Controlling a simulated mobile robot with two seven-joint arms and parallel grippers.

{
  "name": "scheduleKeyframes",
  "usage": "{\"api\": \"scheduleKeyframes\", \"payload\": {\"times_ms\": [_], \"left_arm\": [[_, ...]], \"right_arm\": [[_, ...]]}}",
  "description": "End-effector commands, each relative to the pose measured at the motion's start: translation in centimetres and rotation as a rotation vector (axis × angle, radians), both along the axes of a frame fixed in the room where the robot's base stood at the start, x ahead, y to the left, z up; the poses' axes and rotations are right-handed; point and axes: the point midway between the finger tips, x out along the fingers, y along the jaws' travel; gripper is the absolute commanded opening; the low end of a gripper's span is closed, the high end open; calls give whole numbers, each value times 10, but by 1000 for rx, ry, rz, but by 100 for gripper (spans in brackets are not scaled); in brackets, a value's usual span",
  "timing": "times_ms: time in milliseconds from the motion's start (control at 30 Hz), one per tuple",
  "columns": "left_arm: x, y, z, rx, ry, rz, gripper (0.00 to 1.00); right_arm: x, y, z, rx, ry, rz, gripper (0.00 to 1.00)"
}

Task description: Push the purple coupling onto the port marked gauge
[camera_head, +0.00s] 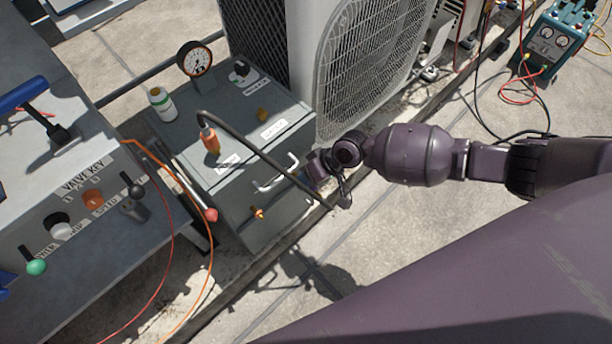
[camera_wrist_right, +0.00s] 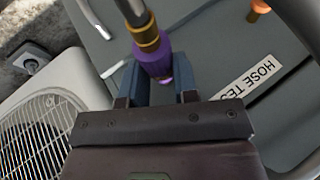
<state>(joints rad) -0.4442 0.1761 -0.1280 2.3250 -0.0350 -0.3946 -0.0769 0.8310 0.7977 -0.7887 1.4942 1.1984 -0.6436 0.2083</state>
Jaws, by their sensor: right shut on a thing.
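My right gripper (camera_wrist_right: 162,88) is shut on the purple coupling (camera_wrist_right: 152,58), which shows between its two fingers in the right wrist view. A brass collar and silver tube extend from the coupling. In the head view the right gripper (camera_head: 320,168) is beside the grey box (camera_head: 275,212), near its handle side; the coupling cannot be told apart from the dark gripper there. The box top carries several white labels too small to read, so I cannot tell which port is marked gauge. A round dial gauge (camera_head: 195,59) stands at the box's back corner. My left gripper is not in view.
A bottle (camera_head: 162,104) stands on the box. A condenser (camera_head: 370,60) is behind it, a valve panel (camera_head: 75,215) at left, and a teal meter (camera_head: 553,40) at far right.

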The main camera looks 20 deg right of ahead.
Motion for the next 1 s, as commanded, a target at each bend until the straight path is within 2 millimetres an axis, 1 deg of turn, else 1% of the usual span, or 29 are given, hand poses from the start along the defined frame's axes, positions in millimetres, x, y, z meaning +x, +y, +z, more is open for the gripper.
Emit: {"api": "scheduleKeyframes", "payload": {"times_ms": [167, 533, 1000], "left_arm": [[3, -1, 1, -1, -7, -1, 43], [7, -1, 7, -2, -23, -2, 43], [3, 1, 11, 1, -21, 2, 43]], "right_arm": [[0, 0, 1, 0, -2, 0, 0], [-10, -4, 2, 1, -3, -1, 0], [-24, -9, 2, 1, -4, -1, 0]]}}
